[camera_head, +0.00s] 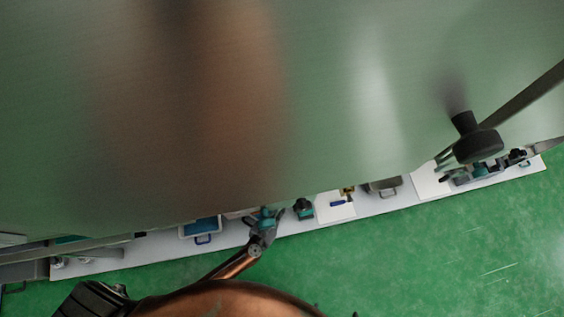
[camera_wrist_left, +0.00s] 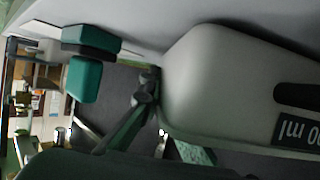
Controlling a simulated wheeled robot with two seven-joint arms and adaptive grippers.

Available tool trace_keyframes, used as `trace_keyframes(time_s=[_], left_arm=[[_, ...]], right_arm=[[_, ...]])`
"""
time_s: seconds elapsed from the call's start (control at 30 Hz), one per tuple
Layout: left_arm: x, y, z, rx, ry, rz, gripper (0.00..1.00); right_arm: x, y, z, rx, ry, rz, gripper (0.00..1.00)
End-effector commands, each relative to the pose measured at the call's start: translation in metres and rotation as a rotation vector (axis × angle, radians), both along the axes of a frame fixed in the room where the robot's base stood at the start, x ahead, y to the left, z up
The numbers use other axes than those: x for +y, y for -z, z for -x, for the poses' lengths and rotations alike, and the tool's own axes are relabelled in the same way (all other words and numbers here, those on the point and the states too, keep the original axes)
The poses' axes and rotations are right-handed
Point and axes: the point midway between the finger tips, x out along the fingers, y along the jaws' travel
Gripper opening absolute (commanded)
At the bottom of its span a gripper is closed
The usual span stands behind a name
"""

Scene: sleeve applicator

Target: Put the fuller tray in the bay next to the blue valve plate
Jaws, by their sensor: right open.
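A tray (camera_head: 203,228) with a blue inside and a blue handle sits on the bench left of my right gripper. A grey tray (camera_head: 383,185) with a handle sits farther right, partly cut off by the large panel. I cannot tell which tray is fuller. A white plate (camera_head: 336,208) bearing a blue bar and a yellow fitting lies between them; whether it is the valve plate is unclear. My right gripper (camera_head: 267,216) is open over the bench edge, holding nothing visible. My left gripper is not identifiable in the head view; dark linkage (camera_wrist_left: 128,125) shows in the left wrist view, its opening unclear.
A large grey-green panel (camera_head: 330,110) hides most of the bench. A black knob (camera_head: 477,143) and another white plate (camera_head: 432,182) are at right. Green floor (camera_head: 400,260) is clear in front. A grey container marked "ml" (camera_wrist_left: 220,80) fills much of the left wrist view, near teal blocks (camera_wrist_left: 85,79).

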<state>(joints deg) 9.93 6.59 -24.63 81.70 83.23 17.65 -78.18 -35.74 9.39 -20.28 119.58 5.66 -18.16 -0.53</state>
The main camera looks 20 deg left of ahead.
Motion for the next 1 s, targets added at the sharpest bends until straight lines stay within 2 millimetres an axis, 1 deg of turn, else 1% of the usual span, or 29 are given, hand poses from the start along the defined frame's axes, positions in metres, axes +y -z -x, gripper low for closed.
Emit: trace_keyframes(time_s=[0.2, 0.4, 0.43, 0.5, 0.7, 1.0], left_arm=[[-0.0006, -0.0023, -0.0016, -0.004, 0.001, -0.001, 0.00], [-0.0008, 0.0044, -0.0010, -0.002, 0.001, 0.000, 0.00], [-0.0006, 0.0042, -0.0002, 0.000, 0.001, 0.001, 0.04], [-0.0007, 0.0036, -0.0005, -0.001, 0.001, 0.001, 0.09], [-0.0006, 0.0035, -0.0005, -0.001, 0.001, 0.001, 0.22], [-0.0007, 0.0036, -0.0005, -0.001, 0.001, 0.001, 0.22]], right_arm=[[0.0000, -0.0009, -0.0003, -0.001, 0.000, 0.000, 1.00], [-0.0009, 0.0043, 0.0013, -0.013, -0.002, 0.001, 1.00], [-0.0009, 0.0038, 0.0013, -0.015, -0.002, 0.002, 1.00], [-0.0008, 0.0035, 0.0011, -0.015, -0.002, 0.002, 1.00], [-0.0008, 0.0031, 0.0007, -0.015, -0.002, 0.002, 1.00], [-0.0006, 0.0027, 0.0004, -0.015, -0.002, 0.000, 1.00]])
